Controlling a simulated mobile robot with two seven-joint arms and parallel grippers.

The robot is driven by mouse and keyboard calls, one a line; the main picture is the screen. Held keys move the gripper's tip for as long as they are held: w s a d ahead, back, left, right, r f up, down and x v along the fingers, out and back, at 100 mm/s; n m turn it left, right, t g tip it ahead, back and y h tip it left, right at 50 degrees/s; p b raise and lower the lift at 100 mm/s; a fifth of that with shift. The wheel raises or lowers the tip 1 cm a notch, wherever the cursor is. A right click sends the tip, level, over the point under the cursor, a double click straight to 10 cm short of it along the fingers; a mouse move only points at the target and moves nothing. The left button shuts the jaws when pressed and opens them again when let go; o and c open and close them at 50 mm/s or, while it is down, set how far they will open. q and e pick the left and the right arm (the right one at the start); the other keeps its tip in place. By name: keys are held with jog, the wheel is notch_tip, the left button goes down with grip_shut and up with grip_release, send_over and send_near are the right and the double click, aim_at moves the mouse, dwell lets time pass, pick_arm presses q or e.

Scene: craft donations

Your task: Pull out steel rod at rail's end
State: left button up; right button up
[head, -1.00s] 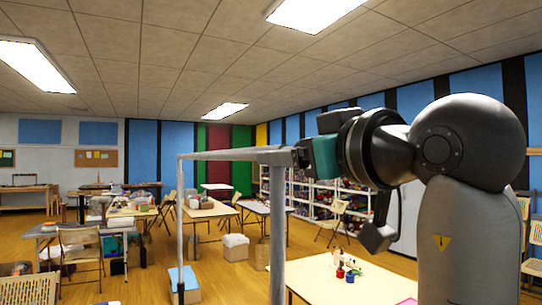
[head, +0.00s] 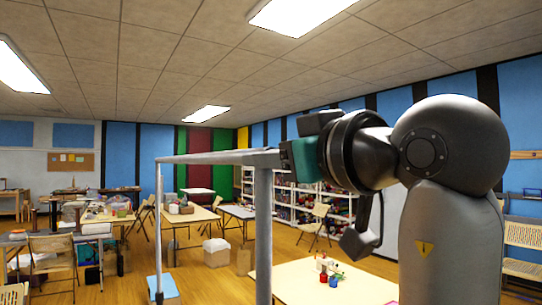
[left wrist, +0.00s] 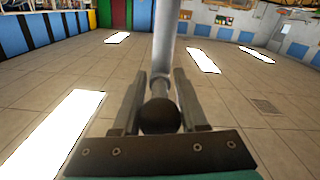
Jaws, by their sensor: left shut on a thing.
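A grey steel rail (head: 215,158) runs level on two upright posts, the nearer post (head: 263,235) standing below its right end. My left gripper (head: 286,158) is at that right end, with its teal body behind it. In the left wrist view, a dark round knob (left wrist: 160,117) sits between the two fingers of my left gripper (left wrist: 161,90). A thin steel rod (left wrist: 162,86) joins the knob to the thicker tube (left wrist: 164,38) beyond. The fingers are shut on the rod's knob end. My right gripper is in neither view.
A pale table (head: 300,283) with small red and blue bottles stands to the right of the near post. Several tables and folding chairs fill the room behind. A blue-topped box (head: 163,286) is by the far post. Ceiling lights hang well above.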

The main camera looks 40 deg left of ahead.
pick_arm(q)
grip_shut()
dwell(0.8)
